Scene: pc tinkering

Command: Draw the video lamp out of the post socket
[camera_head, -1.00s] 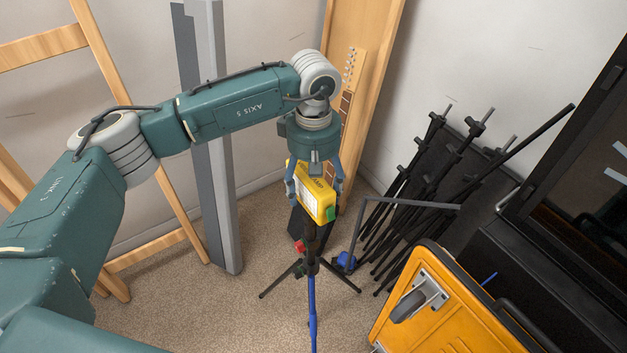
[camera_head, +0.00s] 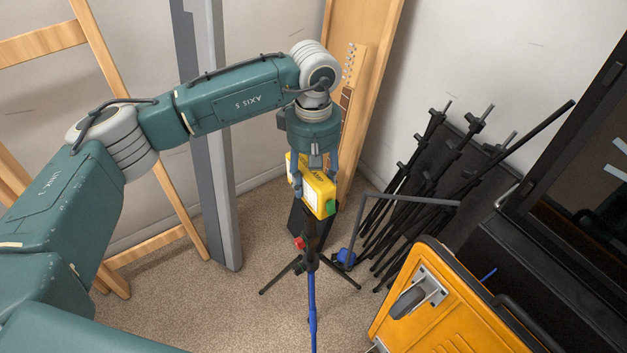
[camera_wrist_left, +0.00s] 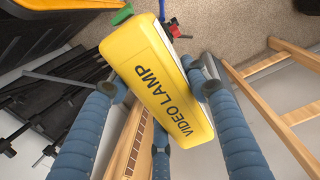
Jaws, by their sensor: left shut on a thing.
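The yellow video lamp (camera_head: 316,190), with a white front and a green part at one end, is in my left gripper (camera_head: 314,177). The gripper comes down from above and its blue fingers are shut on the lamp body. In the left wrist view the lamp (camera_wrist_left: 150,70) shows its "VIDEO LAMP" lettering between the fingers (camera_wrist_left: 165,100). A black post (camera_head: 311,240) on a tripod stands directly below the lamp. I cannot tell whether the lamp's lower end is still inside the post socket. My right gripper does not show.
An orange case (camera_head: 450,310) stands at the lower right. Several black stands (camera_head: 425,190) lean on the wall behind it. A grey upright beam (camera_head: 222,150) and a wooden frame (camera_head: 175,205) stand at left. A blue pole (camera_head: 312,310) runs in front of the tripod.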

